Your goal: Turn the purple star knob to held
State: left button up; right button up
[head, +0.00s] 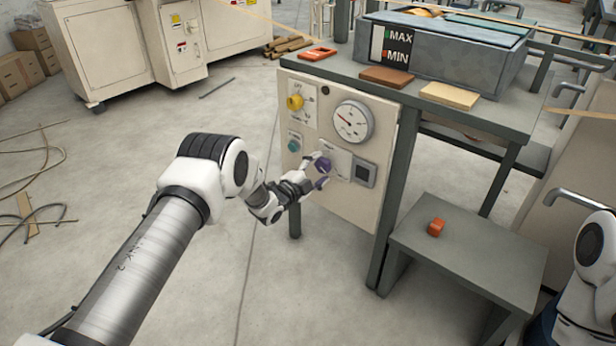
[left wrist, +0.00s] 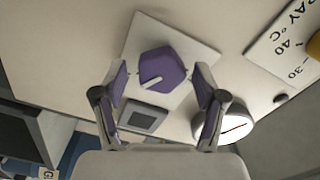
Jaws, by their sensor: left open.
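The purple star knob (head: 323,165) sits on a pale plate on the front of the cream control panel (head: 345,203). In the left wrist view the knob (left wrist: 162,69) shows a white pointer line running toward its lower left edge. My left gripper (head: 318,170) is at the knob. In the left wrist view its purple-padded fingers (left wrist: 161,85) stand open on either side of the knob, with a gap showing on both sides. The plate's lettering cannot be read. My right gripper is out of view; only part of my right arm shows at the right edge.
Near the knob are a round gauge (head: 352,121), a yellow knob (head: 295,102), a teal button (head: 293,146) and a grey square display (head: 364,173). The floor left of the panel is mostly clear.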

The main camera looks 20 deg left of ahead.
pick_arm(q)
jog(key=v, duration=1)
jog(key=shift+s, duration=0.25)
jog(key=shift+r, duration=0.1)
